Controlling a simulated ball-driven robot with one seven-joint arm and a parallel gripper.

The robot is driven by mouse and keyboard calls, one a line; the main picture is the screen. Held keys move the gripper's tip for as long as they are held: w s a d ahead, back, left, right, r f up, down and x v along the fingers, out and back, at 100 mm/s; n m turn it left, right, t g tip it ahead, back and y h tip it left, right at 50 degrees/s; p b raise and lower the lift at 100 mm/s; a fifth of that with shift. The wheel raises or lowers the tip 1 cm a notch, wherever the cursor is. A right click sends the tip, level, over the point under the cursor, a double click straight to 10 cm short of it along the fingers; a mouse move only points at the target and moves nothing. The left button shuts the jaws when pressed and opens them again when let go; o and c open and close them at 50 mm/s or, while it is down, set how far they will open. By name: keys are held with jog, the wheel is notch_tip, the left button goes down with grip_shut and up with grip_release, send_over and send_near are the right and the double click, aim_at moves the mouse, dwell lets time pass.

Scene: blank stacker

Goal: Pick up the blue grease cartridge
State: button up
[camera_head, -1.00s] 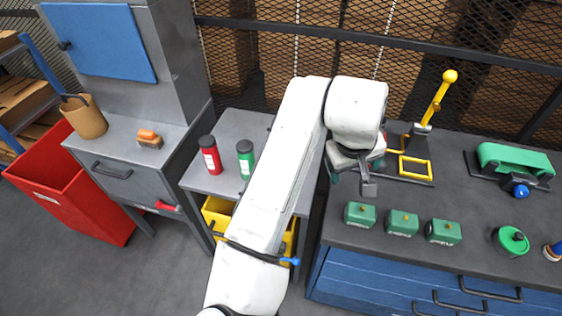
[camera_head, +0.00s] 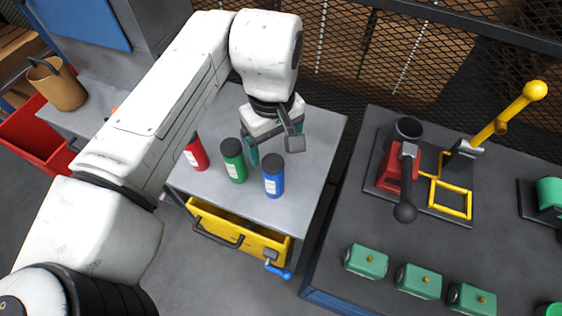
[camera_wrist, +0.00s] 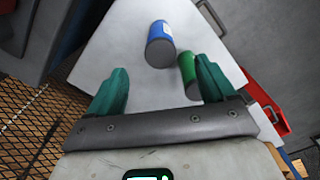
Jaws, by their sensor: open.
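The blue grease cartridge (camera_head: 273,175) stands upright with a black cap on the small grey table (camera_head: 317,132). It is the rightmost of three cartridges, beside a green cartridge (camera_head: 232,160) and a red cartridge (camera_head: 195,153). In the wrist view the blue cartridge (camera_wrist: 160,45) lies ahead between the open fingers, and the green one (camera_wrist: 187,74) is partly behind the right finger. My gripper (camera_head: 268,148) is open and empty, above and behind the cartridges. Its green fingers also show in the wrist view (camera_wrist: 162,85); neither appears to touch a cartridge.
A yellow drawer (camera_head: 240,234) sits open under the table. To the right, a dark bench (camera_head: 350,215) carries a red press (camera_head: 396,170) with a yellow lever and several green blocks (camera_head: 366,261). A mesh fence (camera_head: 370,50) stands behind. The table's right part is clear.

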aim_at(273, 162)
notch_tip(273, 162, down, 5)
jog(key=shift+w+f+p, duration=0.1)
jog(key=shift+w+p, duration=0.05)
jog(key=shift+p, duration=0.15)
jog(key=shift+w+a+f+p, duration=0.15)
jog(key=shift+f+p, duration=0.15)
jog(key=shift+f, duration=1.1)
jog(key=shift+w+a+f+p, duration=0.1)
jog(key=shift+f+p, duration=0.2)
jog(key=shift+f, duration=1.1)
jog(key=c, duration=1.5)
